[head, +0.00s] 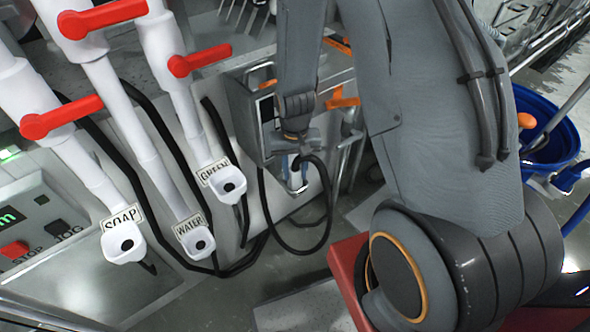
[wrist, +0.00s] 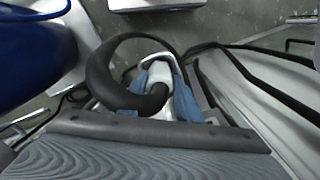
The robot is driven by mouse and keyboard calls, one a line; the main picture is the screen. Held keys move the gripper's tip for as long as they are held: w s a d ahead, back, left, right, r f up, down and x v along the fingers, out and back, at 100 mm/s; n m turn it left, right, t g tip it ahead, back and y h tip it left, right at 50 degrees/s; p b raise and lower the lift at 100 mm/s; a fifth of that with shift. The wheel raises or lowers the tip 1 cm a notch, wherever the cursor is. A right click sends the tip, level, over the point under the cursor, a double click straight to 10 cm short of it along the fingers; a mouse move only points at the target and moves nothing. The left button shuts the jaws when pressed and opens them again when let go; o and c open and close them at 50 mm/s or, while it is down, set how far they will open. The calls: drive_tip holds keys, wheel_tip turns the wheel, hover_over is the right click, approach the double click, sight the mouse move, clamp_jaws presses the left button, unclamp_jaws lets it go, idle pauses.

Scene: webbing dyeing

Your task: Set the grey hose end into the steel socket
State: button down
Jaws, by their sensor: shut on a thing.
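My gripper (head: 297,180) hangs low in the middle of the head view, in front of a grey box-like holder. Its blue fingers also show in the wrist view (wrist: 163,95), shut on the grey hose end (wrist: 157,72), a pale piece between them. The dark hose (wrist: 98,75) curls in a loop beside the fingers in the wrist view. In the head view a dark hose (head: 326,215) hangs in a loop below the gripper. The hose end is mostly hidden there by the fingers. I cannot make out the steel socket for certain in either view.
White spouts labelled SOAP (head: 124,243), WATER (head: 196,243) and GREEN (head: 229,186) stand at the left, with red handles (head: 62,117) above. A control panel (head: 35,225) is at the far left. A blue bucket (head: 545,130) stands at the right. Black hoses run along the floor.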

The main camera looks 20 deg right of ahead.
drive_tip(key=c, duration=1.2)
unclamp_jaws()
drive_tip(key=shift+r, duration=0.1)
wheel_tip(320, 180, up, 7)
drive_tip(key=shift+f+b, duration=0.2)
drive_tip(key=shift+b, duration=0.45)
drive_tip(key=shift+s+r, duration=0.1)
drive_tip(key=shift+r, duration=0.7)
drive_tip(key=s+r+n+t, duration=0.1)
drive_tip(key=s+r+n, duration=0.1)
drive_tip(key=s+r, duration=0.7)
wheel_tip(320, 180, up, 3)
drive_tip(key=shift+r+n, duration=0.1)
drive_tip(key=shift+n, duration=0.2)
